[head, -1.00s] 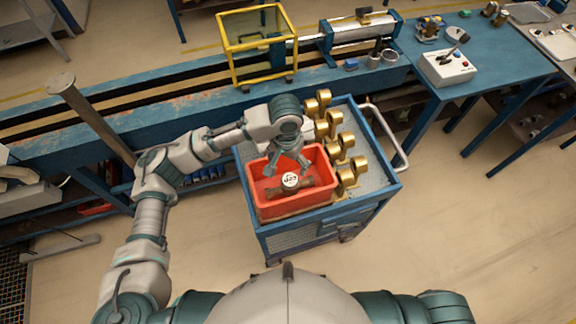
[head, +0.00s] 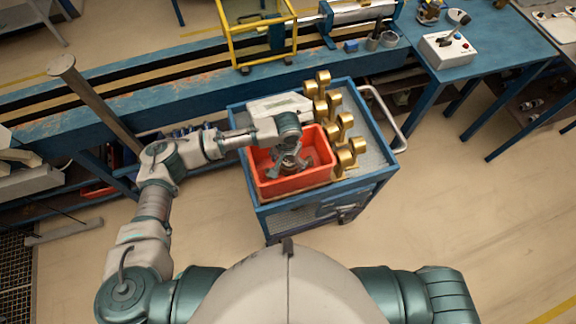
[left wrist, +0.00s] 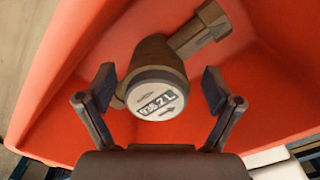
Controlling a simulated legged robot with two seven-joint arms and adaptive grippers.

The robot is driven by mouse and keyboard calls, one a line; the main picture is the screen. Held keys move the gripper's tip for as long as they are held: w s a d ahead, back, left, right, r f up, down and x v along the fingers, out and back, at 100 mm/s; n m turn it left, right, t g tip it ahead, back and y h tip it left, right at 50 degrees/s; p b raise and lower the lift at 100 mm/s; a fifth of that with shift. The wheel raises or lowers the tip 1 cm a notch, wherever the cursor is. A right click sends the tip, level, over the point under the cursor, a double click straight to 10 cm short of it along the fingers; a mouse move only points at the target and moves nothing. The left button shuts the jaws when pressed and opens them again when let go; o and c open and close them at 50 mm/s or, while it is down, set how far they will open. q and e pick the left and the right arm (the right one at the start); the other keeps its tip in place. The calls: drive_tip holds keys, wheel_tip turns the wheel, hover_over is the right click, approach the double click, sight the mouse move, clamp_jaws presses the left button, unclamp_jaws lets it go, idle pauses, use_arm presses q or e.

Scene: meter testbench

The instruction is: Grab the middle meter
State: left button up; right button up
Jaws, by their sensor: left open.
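One meter (left wrist: 157,78) lies in the red bin (head: 297,184), with a round white face printed with dark figures and a brownish pipe end to the upper right. In the head view my gripper largely hides it. My left gripper (head: 288,163) is open, reaching down into the bin. In the left wrist view its two fingers (left wrist: 158,88) stand on either side of the meter's face, with visible gaps. I cannot tell whether it is the middle meter. My right gripper is not in view.
The bin stands on a blue cart (head: 375,168). Several brass fittings (head: 345,157) stand in a row close to the bin's right. A yellow-framed box (head: 262,62) is on the bench behind. The floor to the right is clear.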

use_arm(q)
drive_tip(key=f, duration=0.1)
drive_tip(key=d+f, duration=0.1)
drive_tip(key=f, duration=0.1)
drive_tip(key=shift+w+f, duration=0.1)
drive_tip(key=shift+w, duration=0.1)
drive_tip(key=shift+a, duration=0.3)
drive_tip(key=c, duration=1)
clamp_jaws()
